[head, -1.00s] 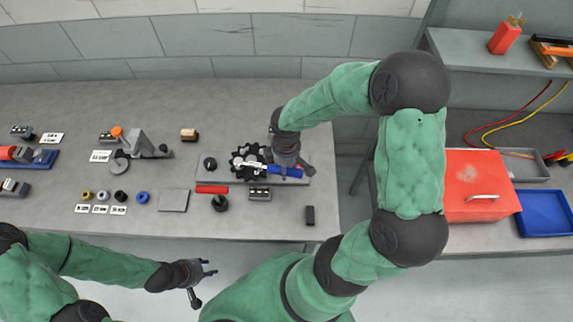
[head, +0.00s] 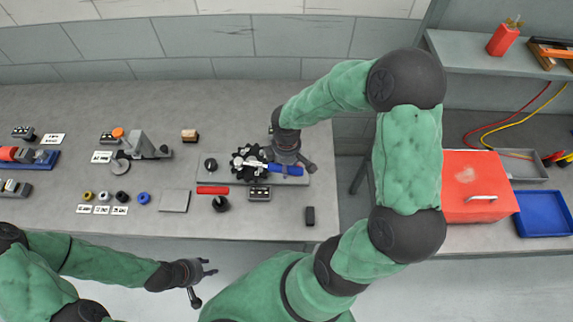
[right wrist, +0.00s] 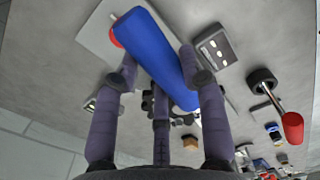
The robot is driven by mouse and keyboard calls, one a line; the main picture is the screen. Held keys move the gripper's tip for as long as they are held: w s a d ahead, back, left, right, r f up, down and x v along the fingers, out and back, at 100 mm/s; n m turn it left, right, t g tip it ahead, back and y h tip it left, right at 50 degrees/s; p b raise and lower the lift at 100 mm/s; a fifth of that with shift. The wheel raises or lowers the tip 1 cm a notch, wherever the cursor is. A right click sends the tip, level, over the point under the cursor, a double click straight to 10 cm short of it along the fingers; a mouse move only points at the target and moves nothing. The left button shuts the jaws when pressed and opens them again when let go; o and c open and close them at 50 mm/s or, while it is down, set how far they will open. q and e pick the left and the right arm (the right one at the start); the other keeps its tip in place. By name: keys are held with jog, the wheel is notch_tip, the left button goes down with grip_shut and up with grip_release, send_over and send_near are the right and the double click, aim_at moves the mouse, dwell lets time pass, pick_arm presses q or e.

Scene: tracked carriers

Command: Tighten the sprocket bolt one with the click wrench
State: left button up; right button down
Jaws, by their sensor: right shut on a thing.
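The click wrench has a blue handle (head: 286,170) and a silver shaft (head: 252,164). My right gripper (head: 290,161) is shut on the handle, seen from above; in the right wrist view the blue handle (right wrist: 155,50) lies between the fingers (right wrist: 160,62). The wrench's silver end lies over the black toothed sprocket (head: 243,153) on a grey plate (head: 205,172). The bolts under the wrench end are too small to tell apart, and I cannot tell whether it sits on bolt one. My left gripper (head: 207,270) is open and empty in front of the table edge.
A red-handled tool (head: 213,190), a black round piece (head: 221,204) and a dark block (head: 259,193) stand near the plate. A red box (head: 475,190) and blue tray (head: 543,213) are at the right.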

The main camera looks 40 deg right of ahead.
jog(key=shift+r+p, duration=1.15)
jog(key=shift+r, duration=0.45)
jog(key=shift+r+p, duration=1.7)
jog(key=shift+r, duration=0.35)
jog(key=shift+f, duration=0.1)
